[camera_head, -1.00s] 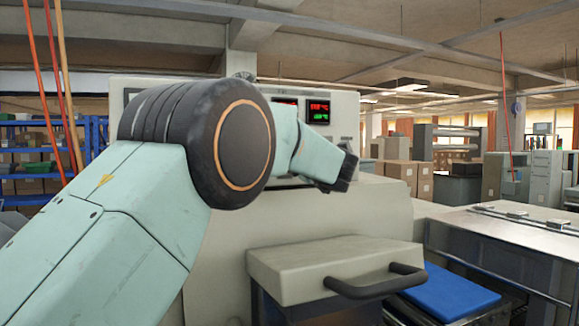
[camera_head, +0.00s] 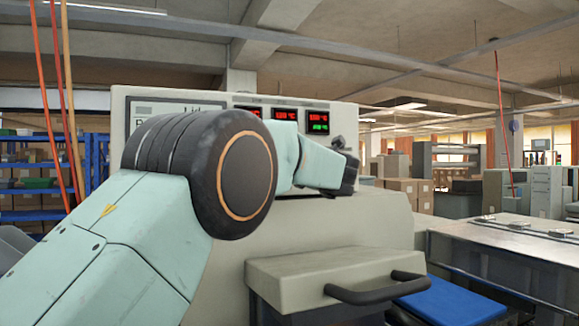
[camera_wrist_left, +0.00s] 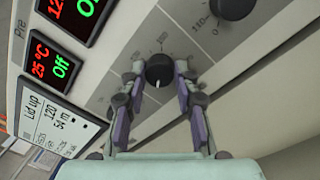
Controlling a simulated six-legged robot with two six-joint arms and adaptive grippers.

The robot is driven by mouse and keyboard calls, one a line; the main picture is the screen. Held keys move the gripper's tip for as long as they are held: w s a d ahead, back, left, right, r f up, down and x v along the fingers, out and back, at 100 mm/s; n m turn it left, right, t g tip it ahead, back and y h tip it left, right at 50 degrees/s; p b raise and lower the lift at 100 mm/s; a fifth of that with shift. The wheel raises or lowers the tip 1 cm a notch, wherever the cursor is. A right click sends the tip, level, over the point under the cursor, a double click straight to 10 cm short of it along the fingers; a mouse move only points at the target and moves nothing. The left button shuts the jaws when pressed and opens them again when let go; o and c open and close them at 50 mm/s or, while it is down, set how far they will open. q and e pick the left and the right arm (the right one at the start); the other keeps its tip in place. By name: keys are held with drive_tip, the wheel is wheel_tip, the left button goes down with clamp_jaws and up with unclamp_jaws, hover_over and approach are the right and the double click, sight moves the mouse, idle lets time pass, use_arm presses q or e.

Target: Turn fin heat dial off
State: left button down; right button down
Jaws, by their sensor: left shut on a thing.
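A black dial (camera_wrist_left: 159,71) with a white pointer mark and a printed number scale sits on the grey panel strip in the left wrist view. My left gripper (camera_wrist_left: 160,75) is shut on this dial, with a finger on each side. The dial's name label is not readable. In the head view the dark end of my left gripper (camera_head: 349,176) is at the right end of the machine's panel, and the dial is hidden. A second black dial (camera_wrist_left: 232,6) is cut off by the top edge of the wrist view. My right gripper is not in view.
A white screen (camera_wrist_left: 53,118) reads "Lid up". In the head view, the machine has a drawer-like cover with a black handle (camera_head: 375,292). A metal table (camera_head: 510,255) stands at right.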

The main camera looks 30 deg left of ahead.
use_arm(q)
drive_tip(key=shift+r, duration=0.2)
drive_tip(key=c, duration=1.4)
unclamp_jaws()
drive_tip(key=o, duration=0.4)
drive_tip(key=shift+w+f, duration=0.1)
drive_tip(key=shift+f, duration=0.05)
drive_tip(key=v, duration=0.7)
drive_tip(key=shift+s+d+f, duration=0.1)
drive_tip(key=shift+s+d, duration=0.1)
